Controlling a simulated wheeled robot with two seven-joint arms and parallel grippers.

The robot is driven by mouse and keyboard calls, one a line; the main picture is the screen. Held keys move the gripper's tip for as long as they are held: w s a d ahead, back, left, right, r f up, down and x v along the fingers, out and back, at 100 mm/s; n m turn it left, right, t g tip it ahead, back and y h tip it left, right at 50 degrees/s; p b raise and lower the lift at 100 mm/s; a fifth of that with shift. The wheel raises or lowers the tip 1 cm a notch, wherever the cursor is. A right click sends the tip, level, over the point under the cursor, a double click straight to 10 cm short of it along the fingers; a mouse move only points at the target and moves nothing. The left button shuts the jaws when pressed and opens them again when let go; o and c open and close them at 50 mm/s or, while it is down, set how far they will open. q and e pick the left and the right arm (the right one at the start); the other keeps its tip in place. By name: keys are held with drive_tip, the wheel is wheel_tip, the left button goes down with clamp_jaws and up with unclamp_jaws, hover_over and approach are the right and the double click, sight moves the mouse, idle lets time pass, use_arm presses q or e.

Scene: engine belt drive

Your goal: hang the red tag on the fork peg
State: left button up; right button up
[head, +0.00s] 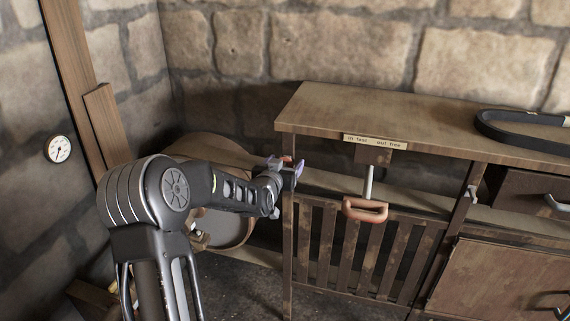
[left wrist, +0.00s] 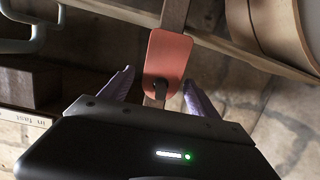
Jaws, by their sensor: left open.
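The red tag (left wrist: 167,55) is a flat rounded plate in the left wrist view. A short peg (left wrist: 155,96) shows at the tag's narrow end, where a dark hole is; the tag appears to hang on it, against a wooden post. My left gripper (left wrist: 158,90) is open, with one finger on each side of the peg and the tag's end. I cannot tell whether either finger touches the tag. In the head view, my left gripper (head: 287,171) is at the bench's left front post, and only a small orange-red bit of the tag (head: 287,159) shows. My right gripper is out of view.
A rod with a copper-coloured handle (head: 365,211) hangs below a label (head: 375,142) on the bench front. Another small peg (head: 472,193) is on the post to its right. A black belt (head: 520,128) lies on the bench top (head: 420,110). A round wooden piece (head: 215,150) stands behind my left arm.

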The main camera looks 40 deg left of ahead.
use_arm(q)
drive_tip(key=shift+s, duration=0.1)
drive_tip(key=b+v, duration=0.1)
drive_tip(key=v, duration=0.6)
drive_tip(key=shift+s+d, duration=0.15)
drive_tip(key=shift+s, duration=0.1)
drive_tip(key=shift+r, duration=0.1)
drive_tip(key=s+d+f+n+g+h, duration=0.1)
drive_tip(key=s+d+f+g+h, duration=0.3)
drive_tip(key=d+f, duration=0.75)
drive_tip(key=s+d+f+g+h, duration=0.25)
drive_tip(key=s+d+f, duration=0.25)
drive_tip(key=d+f, duration=0.7)
drive_tip(key=s+d+f+m+g+h+p, duration=0.1)
drive_tip(key=s+d+f+g, duration=0.3)
drive_tip(key=s+d+f, duration=0.3)
drive_tip(key=s+d+f+m+g+h+p, duration=0.1)
drive_tip(key=s+d+f, duration=0.6)
drive_tip(key=s, duration=0.7)
drive_tip(key=d+m+g, duration=0.1)
drive_tip(key=d+g, duration=0.1)
drive_tip(key=shift+s+d+g+h+p, duration=0.15)
drive_tip(key=shift+s+g+h+p, duration=0.15)
drive_tip(key=shift+s+g+h, duration=0.1)
